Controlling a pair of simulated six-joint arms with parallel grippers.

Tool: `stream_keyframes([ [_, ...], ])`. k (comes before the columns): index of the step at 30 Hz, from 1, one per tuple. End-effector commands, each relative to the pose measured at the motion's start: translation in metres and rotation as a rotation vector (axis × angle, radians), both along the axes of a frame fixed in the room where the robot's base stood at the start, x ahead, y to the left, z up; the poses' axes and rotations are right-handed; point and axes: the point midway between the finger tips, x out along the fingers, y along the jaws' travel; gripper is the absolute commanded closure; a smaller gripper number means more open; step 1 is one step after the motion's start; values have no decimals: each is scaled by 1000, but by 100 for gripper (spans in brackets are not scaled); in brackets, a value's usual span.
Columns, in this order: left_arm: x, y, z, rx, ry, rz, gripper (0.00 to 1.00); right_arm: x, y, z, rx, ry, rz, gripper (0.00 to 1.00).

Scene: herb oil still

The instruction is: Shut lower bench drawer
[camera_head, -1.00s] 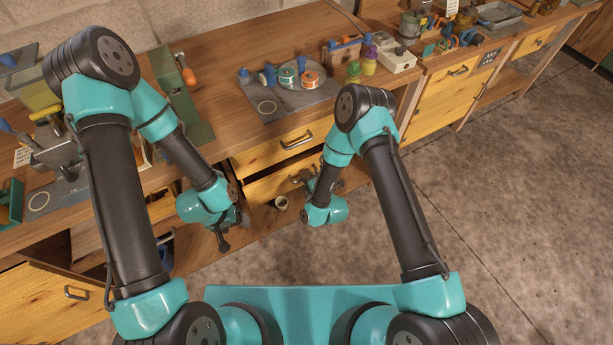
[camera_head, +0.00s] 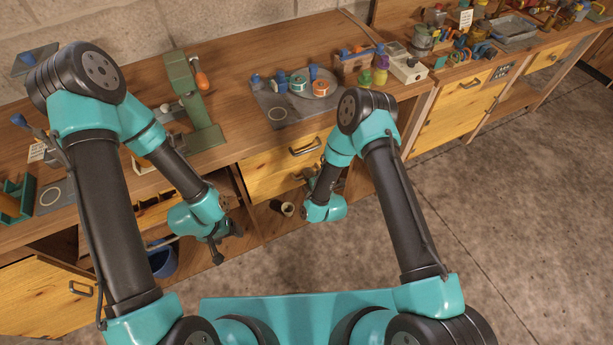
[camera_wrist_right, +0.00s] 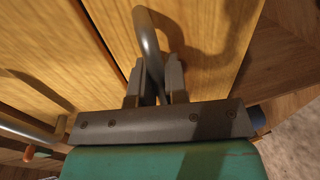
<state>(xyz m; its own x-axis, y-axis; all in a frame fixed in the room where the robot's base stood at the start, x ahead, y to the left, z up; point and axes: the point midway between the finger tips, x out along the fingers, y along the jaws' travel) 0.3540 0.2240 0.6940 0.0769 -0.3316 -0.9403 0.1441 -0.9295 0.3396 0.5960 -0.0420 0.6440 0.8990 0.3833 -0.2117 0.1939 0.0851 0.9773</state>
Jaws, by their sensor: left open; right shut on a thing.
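The lower bench drawer (camera_head: 268,187) has a plain yellow wood front, directly below the upper drawer (camera_head: 277,165). Its front looks about level with the upper one, with only a thin seam between them. My right gripper (camera_wrist_right: 155,80) is shut on the drawer's grey bar handle (camera_wrist_right: 147,35) in the right wrist view. In the head view my right forearm hides part of the drawer's right side and the handle. My left gripper (camera_head: 217,254) is open and empty, left of the drawer and in front of the bench's open space.
A small cup (camera_head: 286,208) sits on the low shelf below the drawer. A blue bucket (camera_head: 162,260) stands left of my left gripper. A yellow door (camera_head: 40,298) stands at the far left. Floor is clear at right.

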Motion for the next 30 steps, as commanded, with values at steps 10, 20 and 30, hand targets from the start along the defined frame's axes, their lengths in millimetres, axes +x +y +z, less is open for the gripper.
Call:
stream_keyframes([
  [10,0,0,0,0,0,0,28,3,1,1,2,-6,1,65],
  [20,0,0,0,0,0,0,28,1,0,1,1,-4,1,62],
  [30,0,0,0,0,0,0,28,-33,-14,8,0,-2,2,62],
])
